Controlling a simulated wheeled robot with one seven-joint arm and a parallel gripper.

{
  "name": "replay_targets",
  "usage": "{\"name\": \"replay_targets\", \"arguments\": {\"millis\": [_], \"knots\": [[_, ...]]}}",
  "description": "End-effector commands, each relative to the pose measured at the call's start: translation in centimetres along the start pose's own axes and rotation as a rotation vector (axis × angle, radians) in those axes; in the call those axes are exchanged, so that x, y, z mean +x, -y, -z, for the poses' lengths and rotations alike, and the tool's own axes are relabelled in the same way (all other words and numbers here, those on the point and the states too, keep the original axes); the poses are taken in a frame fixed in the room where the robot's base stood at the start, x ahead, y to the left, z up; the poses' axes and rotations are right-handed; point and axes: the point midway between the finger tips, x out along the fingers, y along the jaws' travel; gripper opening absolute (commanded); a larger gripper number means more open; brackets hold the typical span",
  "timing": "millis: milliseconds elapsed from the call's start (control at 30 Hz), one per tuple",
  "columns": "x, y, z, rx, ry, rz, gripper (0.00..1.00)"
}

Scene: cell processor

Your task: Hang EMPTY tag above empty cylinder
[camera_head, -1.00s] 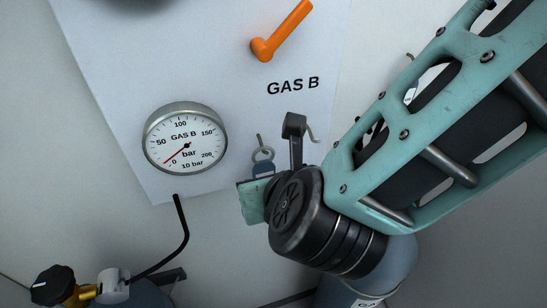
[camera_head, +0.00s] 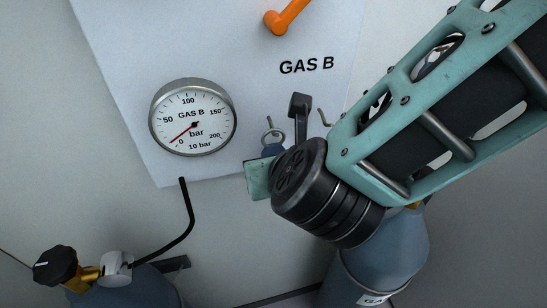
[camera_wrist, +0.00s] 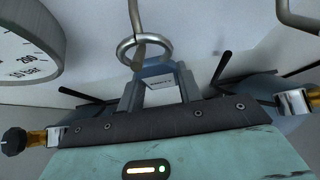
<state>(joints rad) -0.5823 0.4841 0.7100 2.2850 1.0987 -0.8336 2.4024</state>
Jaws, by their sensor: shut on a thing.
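My gripper (camera_wrist: 158,88) is shut on a blue tag (camera_wrist: 154,72) with a metal ring (camera_wrist: 145,47); the tag's small print is not readable. In the head view the ring (camera_head: 272,137) shows just above my gripper, whose fingers are mostly hidden by my wrist. A thin metal hook (camera_wrist: 139,18) comes down to the ring in the wrist view; I cannot tell whether the ring is around it. The GAS B gauge (camera_head: 193,117) has its needle near 0. A blue-grey cylinder (camera_head: 115,297) stands below it at left, another (camera_head: 386,262) at right behind my arm.
A second hook (camera_head: 325,118) sticks out to the right of the ring; it also shows in the wrist view (camera_wrist: 295,18). The white GAS B panel (camera_head: 245,60) carries an orange handle (camera_head: 285,17). A black hose (camera_head: 187,215) and a valve with a black knob (camera_head: 54,266) are at lower left.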

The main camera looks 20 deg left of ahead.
Motion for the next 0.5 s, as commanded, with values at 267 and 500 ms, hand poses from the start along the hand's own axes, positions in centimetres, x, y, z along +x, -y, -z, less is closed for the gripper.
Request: {"name": "replay_targets", "arguments": {"millis": [267,500], "knots": [[-0.89,0.01,-0.70,0.000,0.000,0.000,0.00],[-0.96,0.00,-0.72,0.000,0.000,0.000,0.00]]}}
